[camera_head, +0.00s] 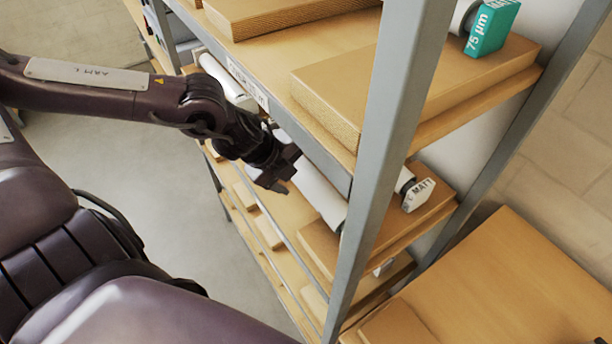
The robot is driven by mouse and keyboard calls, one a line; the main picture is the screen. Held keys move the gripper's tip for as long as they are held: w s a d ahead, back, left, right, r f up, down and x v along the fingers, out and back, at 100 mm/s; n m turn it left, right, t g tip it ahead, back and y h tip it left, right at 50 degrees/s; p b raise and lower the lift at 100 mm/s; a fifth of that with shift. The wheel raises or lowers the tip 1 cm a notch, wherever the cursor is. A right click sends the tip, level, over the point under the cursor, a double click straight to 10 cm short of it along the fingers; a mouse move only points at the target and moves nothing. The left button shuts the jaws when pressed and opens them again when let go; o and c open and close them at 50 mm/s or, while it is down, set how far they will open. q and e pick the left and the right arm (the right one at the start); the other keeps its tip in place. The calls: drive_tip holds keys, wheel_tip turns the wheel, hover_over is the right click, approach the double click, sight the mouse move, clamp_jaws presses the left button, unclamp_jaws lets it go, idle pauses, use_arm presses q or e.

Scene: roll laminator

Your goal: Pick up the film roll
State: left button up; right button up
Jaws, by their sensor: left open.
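A white film roll (318,192) lies on the middle shelf board of the rack, partly hidden by the rack's upper board and front post. A white tag reading "MATT" (418,194) hangs at a dark roll end on the same level, right of the post. My left gripper (282,178) is open beside the white roll's left end. Whether its fingers touch the roll I cannot tell. Another white roll (222,76) lies farther back along the rack. A roll with a teal "75 µm" tag (490,28) is on the upper level. My right gripper is not in view.
The grey rack post (385,130) stands close to the right of the roll. A wooden surface (510,270) is at lower right. The grey floor (180,210) left of the rack is clear.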

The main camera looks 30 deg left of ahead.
sight(301, 173)
use_arm(q)
drive_tip(key=shift+b+x, duration=0.3)
drive_tip(key=shift+x, duration=1.25)
drive_tip(key=shift+d, duration=0.1)
drive_tip(key=shift+r, duration=0.1)
drive_tip(key=c, duration=1.6)
drive_tip(key=shift+w, duration=0.1)
